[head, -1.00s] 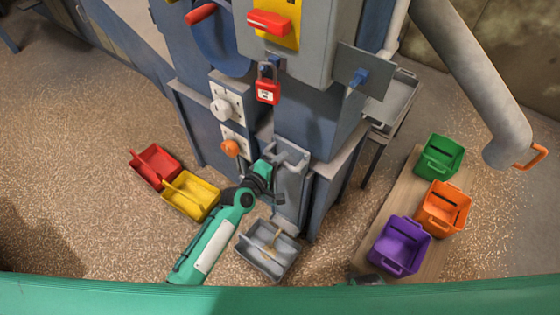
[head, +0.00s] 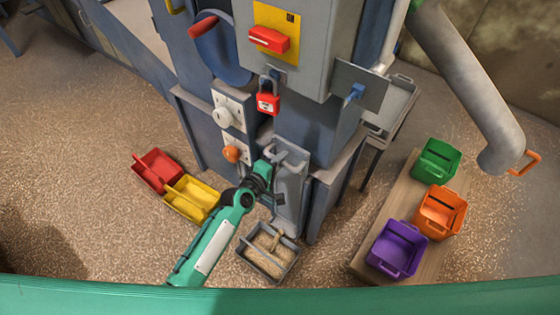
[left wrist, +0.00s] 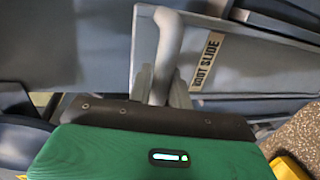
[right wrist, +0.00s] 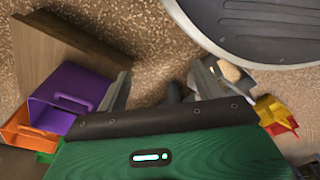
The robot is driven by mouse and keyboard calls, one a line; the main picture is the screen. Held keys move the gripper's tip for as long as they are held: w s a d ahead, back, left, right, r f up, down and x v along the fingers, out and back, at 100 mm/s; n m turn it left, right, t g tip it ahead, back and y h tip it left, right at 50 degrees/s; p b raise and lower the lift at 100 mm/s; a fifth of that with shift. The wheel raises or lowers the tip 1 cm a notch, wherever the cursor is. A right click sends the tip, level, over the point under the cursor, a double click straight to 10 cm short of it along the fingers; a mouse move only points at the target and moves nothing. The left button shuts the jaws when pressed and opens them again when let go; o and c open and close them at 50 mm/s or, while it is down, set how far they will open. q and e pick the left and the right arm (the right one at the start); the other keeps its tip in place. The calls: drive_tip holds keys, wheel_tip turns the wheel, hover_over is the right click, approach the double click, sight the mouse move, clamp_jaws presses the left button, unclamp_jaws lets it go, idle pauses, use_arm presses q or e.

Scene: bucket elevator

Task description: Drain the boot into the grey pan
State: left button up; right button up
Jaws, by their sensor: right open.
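The boot slide (left wrist: 205,62) is a grey labelled plate with a bar handle (left wrist: 168,45), low on the blue elevator casing. It also shows in the head view (head: 291,190). My left gripper (head: 268,168) is at that handle; in the left wrist view its fingers are closed around the bar. The grey pan (head: 256,267) stands on the floor below the slide. Tan grain covers its bottom, and a stream of grain (head: 277,238) falls into it. My right gripper (right wrist: 165,88) is open and empty, away from the slide.
Red (head: 157,171) and yellow (head: 191,199) bins stand left of the pan. Green (head: 436,160), orange (head: 440,211) and purple (head: 397,249) bins stand on a wooden board (head: 437,264) at right. A red padlock (head: 268,103) hangs on the casing above the slide.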

use_arm(q)
drive_tip(key=o, duration=0.3)
drive_tip(key=shift+r, duration=0.1)
drive_tip(key=shift+s, duration=0.1)
drive_tip(key=shift+s+a, duration=0.25)
drive_tip(key=shift+s, duration=0.05)
drive_tip(key=v, duration=1.3)
drive_tip(key=shift+w, duration=0.1)
